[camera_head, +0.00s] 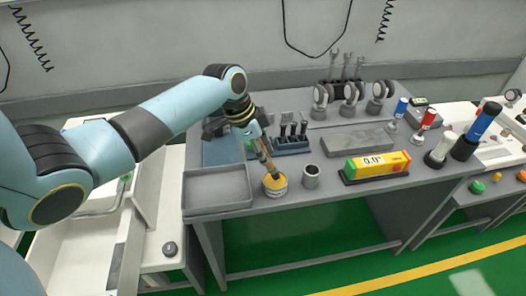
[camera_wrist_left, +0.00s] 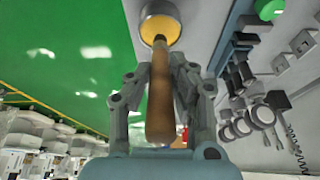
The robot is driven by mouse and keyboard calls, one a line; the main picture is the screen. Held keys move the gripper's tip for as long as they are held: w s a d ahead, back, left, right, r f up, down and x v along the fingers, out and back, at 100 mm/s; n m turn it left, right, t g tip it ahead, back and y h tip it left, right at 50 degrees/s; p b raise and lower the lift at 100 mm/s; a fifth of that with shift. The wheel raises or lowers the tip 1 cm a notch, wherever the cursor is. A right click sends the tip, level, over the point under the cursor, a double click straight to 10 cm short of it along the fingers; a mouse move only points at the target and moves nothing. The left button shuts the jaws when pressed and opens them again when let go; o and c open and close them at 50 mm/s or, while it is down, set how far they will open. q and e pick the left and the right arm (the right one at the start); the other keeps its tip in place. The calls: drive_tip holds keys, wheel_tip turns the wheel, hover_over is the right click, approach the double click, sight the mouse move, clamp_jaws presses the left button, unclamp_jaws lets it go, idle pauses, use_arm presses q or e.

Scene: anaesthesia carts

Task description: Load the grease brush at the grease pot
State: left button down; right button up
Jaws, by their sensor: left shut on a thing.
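The grease pot (camera_head: 275,187) is a small pale round pot filled with yellow grease, near the front edge of the grey bench. My left gripper (camera_head: 262,148) is above it, shut on the wooden handle of the grease brush (camera_head: 267,163). The brush points down, slightly tilted, with its lower end at the pot's opening. In the left wrist view the brush handle (camera_wrist_left: 160,100) lies between both fingers (camera_wrist_left: 160,70) and its far end overlaps the yellow grease in the pot (camera_wrist_left: 148,27). The bristles cannot be made out. My right gripper is not in view.
A grey metal cup (camera_head: 311,177) stands just right of the pot, and a shallow grey tray (camera_head: 218,203) lies to its left. Behind are a blue rack (camera_head: 292,147) and a grey slab (camera_head: 357,141). A yellow-green box (camera_head: 376,165) sits further right.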

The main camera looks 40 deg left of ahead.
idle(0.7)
use_arm(q)
drive_tip(key=shift+f+b, duration=0.4)
drive_tip(key=shift+f, duration=0.15)
drive_tip(key=shift+f, duration=0.1)
idle(1.4)
wheel_tip(320, 180, up, 7)
drive_tip(key=p, duration=0.7)
drive_tip(key=shift+p, duration=0.4)
